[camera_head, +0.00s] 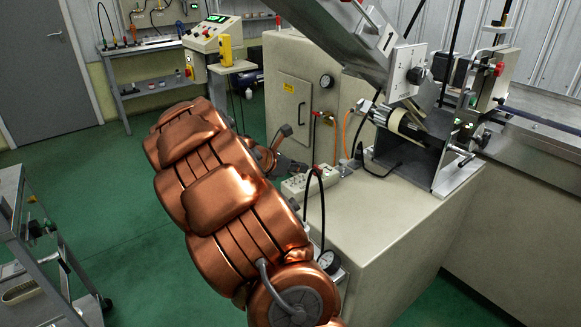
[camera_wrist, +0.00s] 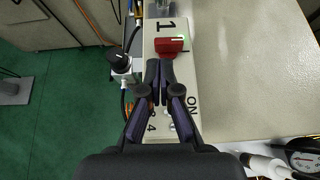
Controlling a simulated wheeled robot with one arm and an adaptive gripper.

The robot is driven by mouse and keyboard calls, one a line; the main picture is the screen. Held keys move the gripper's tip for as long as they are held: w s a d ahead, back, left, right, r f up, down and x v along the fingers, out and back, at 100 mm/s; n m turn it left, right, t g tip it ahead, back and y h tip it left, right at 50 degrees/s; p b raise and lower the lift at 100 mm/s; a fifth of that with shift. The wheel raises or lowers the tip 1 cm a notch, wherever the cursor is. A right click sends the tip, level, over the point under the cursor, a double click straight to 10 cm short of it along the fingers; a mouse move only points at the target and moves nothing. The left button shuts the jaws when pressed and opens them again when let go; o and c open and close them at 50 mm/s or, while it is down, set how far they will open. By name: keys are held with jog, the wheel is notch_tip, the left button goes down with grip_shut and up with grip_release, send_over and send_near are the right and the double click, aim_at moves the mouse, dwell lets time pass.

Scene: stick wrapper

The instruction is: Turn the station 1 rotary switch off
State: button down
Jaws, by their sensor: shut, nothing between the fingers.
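The station 1 rotary switch is a red knob (camera_wrist: 172,45) with a small green mark at its right, beside a black "1" on a pale switch box (camera_wrist: 187,75) in the wrist view. My gripper (camera_wrist: 166,64) is shut and empty, over the box with its tips just short of the red knob. I cannot tell if they touch it. An "ON" label and a "4" show lower on the box, which the fingers partly cover. The head view shows the switch box (camera_head: 297,186) on the beige cabinet edge; my copper arm hides part of that area.
A black knob (camera_wrist: 119,59) on a white fitting sits left of the box. A pressure gauge (camera_wrist: 303,155) is at the lower right. Cables run beside the box. The beige cabinet top (camera_head: 385,215) is clear in front, with a metal wrapper machine (camera_head: 437,162) behind.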

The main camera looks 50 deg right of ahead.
aim_at(313, 170)
jog(key=shift+x, duration=1.5)
jog(key=shift+w+d+m+g+y+p, duration=0.1)
jog(key=shift+w+m+g+y+p, duration=0.2)
jog(key=shift+m+g+p, duration=0.6)
